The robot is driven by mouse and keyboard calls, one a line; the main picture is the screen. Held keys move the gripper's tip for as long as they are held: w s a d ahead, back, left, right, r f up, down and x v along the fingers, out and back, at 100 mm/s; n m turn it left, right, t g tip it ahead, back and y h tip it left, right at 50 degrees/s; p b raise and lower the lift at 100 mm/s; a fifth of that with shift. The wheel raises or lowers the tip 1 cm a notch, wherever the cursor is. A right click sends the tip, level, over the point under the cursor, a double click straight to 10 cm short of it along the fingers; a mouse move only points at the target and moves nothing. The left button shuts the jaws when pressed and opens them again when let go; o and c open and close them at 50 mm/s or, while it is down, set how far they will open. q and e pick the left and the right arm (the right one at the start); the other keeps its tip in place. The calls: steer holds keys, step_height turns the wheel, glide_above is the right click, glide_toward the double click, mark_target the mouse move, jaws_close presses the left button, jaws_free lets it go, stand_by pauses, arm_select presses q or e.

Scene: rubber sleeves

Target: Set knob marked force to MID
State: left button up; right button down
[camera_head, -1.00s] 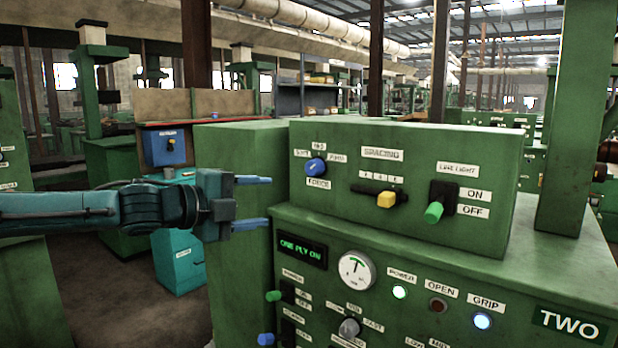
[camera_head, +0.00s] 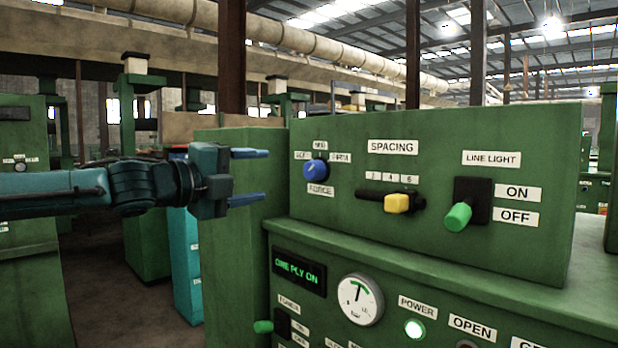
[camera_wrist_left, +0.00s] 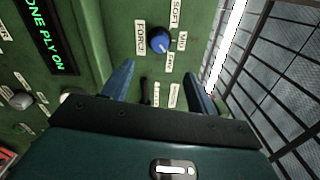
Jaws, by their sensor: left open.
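The blue force knob (camera_head: 316,170) is on the upper front panel of the green machine. SOFT, MID and FIRM labels surround its upper side, and a FORCE label (camera_head: 320,190) is below it. The knob also shows in the left wrist view (camera_wrist_left: 159,40), ahead of the fingers; I cannot tell surely which label its pale mark points at. My left gripper (camera_head: 266,176) is open and empty, left of the knob in the head view, its two blue fingers apart and not touching it. The fingers show in the wrist view (camera_wrist_left: 160,69). My right gripper is not in view.
Right of the knob are a yellow spacing slider (camera_head: 397,203) and a green line light switch (camera_head: 458,216). Below, the lower panel holds a display (camera_head: 299,271), a gauge (camera_head: 360,299) and a lit power lamp (camera_head: 414,329). A green cabinet side stands behind my gripper.

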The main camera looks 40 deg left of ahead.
mark_target(309, 171)
arm_select(q)
steer(key=w, duration=0.6)
steer(key=w+p, duration=0.1)
steer(key=w, duration=0.2)
steer(key=shift+w+d, duration=0.15)
steer(key=shift+d, duration=0.25)
steer(key=shift+w+d+r+p, duration=0.1)
steer(key=shift+w+r+p, duration=0.25)
steer(key=shift+w+p, duration=0.55)
steer(key=w+p, duration=0.1)
steer(key=p, duration=0.2)
steer(key=shift+p, duration=0.35)
steer(key=shift+w+f+p, duration=0.25)
steer(key=shift+p, duration=0.45)
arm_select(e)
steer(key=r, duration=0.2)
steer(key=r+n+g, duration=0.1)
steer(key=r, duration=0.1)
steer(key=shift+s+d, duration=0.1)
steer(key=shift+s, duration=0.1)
arm_select(q)
steer(key=shift+f, duration=0.1)
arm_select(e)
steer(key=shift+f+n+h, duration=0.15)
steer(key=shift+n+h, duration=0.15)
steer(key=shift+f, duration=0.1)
